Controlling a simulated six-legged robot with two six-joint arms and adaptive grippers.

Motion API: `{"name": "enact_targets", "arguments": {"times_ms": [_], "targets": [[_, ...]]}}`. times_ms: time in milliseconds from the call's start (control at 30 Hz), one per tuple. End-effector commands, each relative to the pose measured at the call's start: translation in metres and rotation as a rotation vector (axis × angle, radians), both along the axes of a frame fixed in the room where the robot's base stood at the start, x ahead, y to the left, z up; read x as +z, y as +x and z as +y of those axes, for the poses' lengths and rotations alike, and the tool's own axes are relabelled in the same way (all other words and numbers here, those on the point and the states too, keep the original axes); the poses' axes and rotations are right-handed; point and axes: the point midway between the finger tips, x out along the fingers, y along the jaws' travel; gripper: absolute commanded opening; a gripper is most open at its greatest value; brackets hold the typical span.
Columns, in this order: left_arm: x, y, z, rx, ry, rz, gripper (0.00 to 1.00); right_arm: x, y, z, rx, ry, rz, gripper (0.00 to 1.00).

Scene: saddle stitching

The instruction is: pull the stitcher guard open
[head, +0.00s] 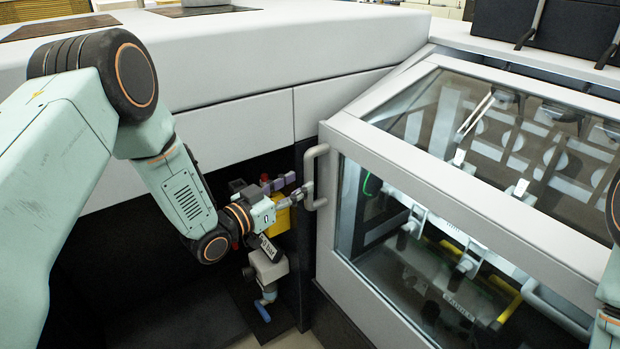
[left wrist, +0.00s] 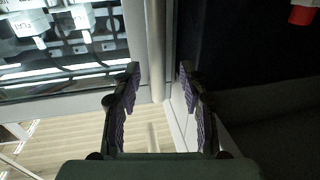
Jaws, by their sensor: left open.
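The stitcher guard (head: 405,180) is a grey-white frame with clear panes, standing closed over the machine at the right of the head view. Its pale D-shaped handle (head: 311,176) is on the guard's left corner post. My left gripper (head: 300,192) is at the handle, reaching in from the left. In the left wrist view the open fingers of my left gripper (left wrist: 159,72) lie on both sides of the upright handle bar (left wrist: 156,45). The bar shows in the gap, and neither finger visibly touches it. My right gripper is out of view.
A long white machine cover (head: 230,60) runs along the back left. A yellow part (head: 278,222) and a grey-and-blue fitting (head: 268,268) are below and behind my left wrist. A dark recess is under the cover. Stitching parts (head: 450,262) show through the guard's pane.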

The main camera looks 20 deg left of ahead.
Motion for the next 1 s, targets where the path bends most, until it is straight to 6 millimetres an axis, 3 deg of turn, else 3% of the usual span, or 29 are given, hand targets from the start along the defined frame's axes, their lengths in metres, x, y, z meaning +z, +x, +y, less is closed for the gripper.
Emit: {"name": "enact_targets", "arguments": {"times_ms": [300,667,1000], "targets": [[-0.002,0.034,-0.022,-0.002,0.001,0.002,0.43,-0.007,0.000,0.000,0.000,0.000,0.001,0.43],[0.000,0.042,-0.025,0.001,-0.001,0.003,0.43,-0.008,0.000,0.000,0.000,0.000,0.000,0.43],[-0.001,0.044,-0.023,0.001,-0.001,0.003,0.15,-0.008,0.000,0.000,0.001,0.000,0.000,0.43]]}}
